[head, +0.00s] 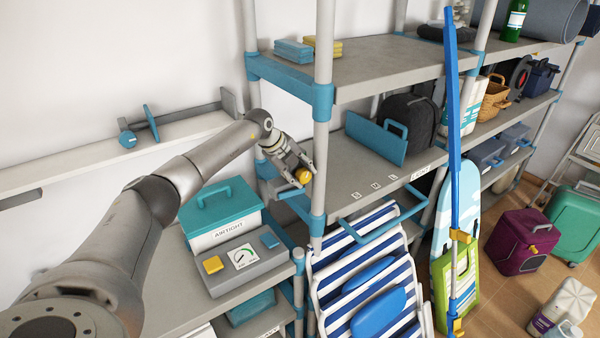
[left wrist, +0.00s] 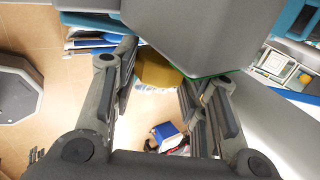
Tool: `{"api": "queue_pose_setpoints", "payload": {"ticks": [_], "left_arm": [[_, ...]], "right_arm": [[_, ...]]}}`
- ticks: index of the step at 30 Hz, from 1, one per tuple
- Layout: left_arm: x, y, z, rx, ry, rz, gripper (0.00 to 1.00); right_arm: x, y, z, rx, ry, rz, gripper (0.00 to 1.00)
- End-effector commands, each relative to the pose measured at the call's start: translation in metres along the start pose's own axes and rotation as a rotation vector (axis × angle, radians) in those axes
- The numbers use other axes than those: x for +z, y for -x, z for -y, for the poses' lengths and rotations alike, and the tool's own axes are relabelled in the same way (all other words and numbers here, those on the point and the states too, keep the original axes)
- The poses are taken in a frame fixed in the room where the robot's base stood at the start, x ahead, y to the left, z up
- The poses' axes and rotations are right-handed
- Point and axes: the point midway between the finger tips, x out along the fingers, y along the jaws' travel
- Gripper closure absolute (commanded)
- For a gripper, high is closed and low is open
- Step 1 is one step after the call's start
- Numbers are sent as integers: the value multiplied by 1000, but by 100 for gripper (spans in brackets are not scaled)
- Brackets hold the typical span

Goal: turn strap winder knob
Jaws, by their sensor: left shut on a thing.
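A small yellow knob (head: 304,176) shows at the tip of my left gripper (head: 297,170), beside the grey shelf post in the head view. My left gripper is shut on this knob. In the left wrist view the yellow knob (left wrist: 158,70) shows between the two dark fingers, partly covered by a large grey body (left wrist: 205,30) above it. I cannot make out the rest of the strap winder behind the gripper. My right gripper is not in view.
The grey shelf post (head: 322,120) stands close to my left gripper. A teal box (head: 221,205) and a grey gauge box (head: 240,262) with a yellow button sit on the lower bench. A striped folding chair (head: 365,280) leans below the gripper.

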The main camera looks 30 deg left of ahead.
Motion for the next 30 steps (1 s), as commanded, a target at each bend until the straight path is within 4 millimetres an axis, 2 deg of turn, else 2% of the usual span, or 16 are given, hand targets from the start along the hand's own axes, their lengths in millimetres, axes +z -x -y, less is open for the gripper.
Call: {"api": "queue_pose_setpoints", "payload": {"ticks": [2, 3, 7, 20, 30], "left_arm": [[0, 0, -1, 1, 1, -1, 83], [0, 0, -1, 1, 1, -1, 54], [0, 0, 0, 0, 1, -1, 38], [0, 0, 0, -19, 0, -1, 38], [0, -1, -8, -197, 2, -2, 38]], "right_arm": [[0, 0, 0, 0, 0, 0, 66], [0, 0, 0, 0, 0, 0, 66], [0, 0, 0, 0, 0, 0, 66], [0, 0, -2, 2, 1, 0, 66], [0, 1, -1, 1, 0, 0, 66]]}}
